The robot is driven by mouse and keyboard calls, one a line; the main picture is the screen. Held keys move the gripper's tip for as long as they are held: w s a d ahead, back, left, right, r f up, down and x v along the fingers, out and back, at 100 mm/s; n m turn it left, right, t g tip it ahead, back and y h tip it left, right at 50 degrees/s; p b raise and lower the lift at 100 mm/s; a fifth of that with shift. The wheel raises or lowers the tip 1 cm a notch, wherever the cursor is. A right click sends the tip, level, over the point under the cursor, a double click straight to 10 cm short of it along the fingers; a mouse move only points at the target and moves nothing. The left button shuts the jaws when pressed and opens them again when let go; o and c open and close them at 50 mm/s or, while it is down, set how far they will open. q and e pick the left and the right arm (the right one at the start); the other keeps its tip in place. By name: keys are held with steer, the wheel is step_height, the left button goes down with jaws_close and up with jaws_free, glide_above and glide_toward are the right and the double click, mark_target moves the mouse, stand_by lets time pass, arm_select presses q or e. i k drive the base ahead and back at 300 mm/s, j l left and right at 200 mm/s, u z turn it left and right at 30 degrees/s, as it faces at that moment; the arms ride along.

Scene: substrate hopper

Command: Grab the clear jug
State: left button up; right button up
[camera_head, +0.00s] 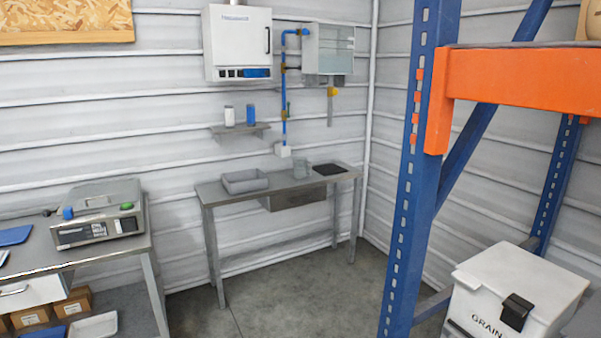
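A small clear jug (301,171) stands upright on the narrow metal table (209,190) against the far wall. It is right of the grey tray and left of the dark inset at the table's right end. Its handle is too small to make out. Neither of my grippers shows in the head view, and nothing is seen touching the jug.
A grey tray (245,190) sits left on the same table. A blue and orange rack (409,200) and a white GRAIN bin (520,285) stand at the right. A bench (100,262) with a grey device (97,228) is at the left. Clear concrete floor (290,295) lies between.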

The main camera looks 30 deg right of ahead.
mark_target(299, 163)
steer(key=i+z, duration=0.4)
steer(key=i, duration=1.6)
steer(key=i+l+z, duration=0.2)
steer(key=i+z, duration=0.55)
steer(key=i, duration=0.2)
steer(key=i+j+z, duration=0.1)
steer(key=i+z, duration=0.3)
steer(key=i+j+z, duration=0.35)
steer(key=i, duration=0.2)
steer(key=i+l+u, duration=0.15)
steer(key=i+l, duration=0.3)
steer(key=i, duration=0.25)
steer(key=i+l+u, duration=0.2)
steer(key=i+l, duration=0.3)
steer(key=i, duration=0.2)
